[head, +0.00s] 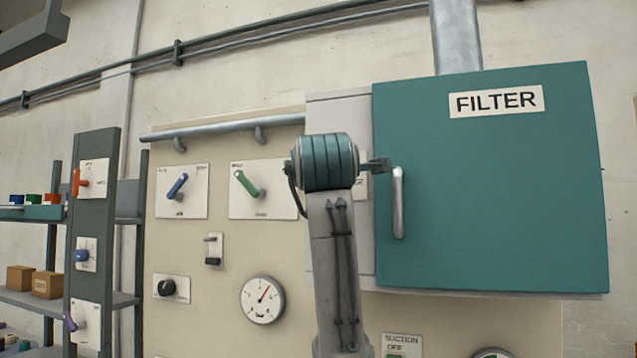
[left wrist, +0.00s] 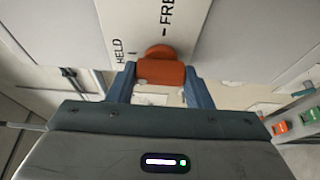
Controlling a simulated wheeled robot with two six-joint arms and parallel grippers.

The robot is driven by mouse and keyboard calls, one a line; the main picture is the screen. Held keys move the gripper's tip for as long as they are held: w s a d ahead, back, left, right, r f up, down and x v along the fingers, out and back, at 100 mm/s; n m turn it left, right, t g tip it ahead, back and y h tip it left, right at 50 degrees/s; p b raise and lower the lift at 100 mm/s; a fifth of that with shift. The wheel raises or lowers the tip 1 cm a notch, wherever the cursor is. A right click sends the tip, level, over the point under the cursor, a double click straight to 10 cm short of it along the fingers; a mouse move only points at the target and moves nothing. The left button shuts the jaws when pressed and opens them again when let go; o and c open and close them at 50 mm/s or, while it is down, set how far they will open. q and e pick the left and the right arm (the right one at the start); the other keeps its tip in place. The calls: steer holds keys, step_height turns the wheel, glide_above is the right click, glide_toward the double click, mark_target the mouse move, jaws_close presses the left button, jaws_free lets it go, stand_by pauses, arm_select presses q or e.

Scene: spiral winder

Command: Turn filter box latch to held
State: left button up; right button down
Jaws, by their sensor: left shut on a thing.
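The filter box (head: 490,200) has a teal door with a FILTER label and a pale grey side. My left gripper (head: 377,165) is at that side, near the door's left edge, with a corner of a white plate (head: 361,188) showing below it. In the left wrist view, the orange latch (left wrist: 161,72) sits between the blue fingers of my left gripper (left wrist: 158,84), which is shut on it. Its plate (left wrist: 165,25) carries the words HELD and FREE. I cannot tell exactly which mark the latch points at. The latch is hidden in the head view. My right gripper is not in view.
A silver door handle (head: 398,205) stands just right of my gripper. A beige panel (head: 225,240) on the left bears a blue lever, a green lever and a gauge (head: 262,299). A grey pipe (head: 455,35) rises from the box top. Shelves (head: 45,230) stand far left.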

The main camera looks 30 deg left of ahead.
arm_select(q)
steer(key=o, duration=1)
steer(key=b+v, duration=0.5)
steer(key=v, duration=0.5)
steer(key=shift+s+d, duration=0.2)
steer(key=shift+s, duration=0.15)
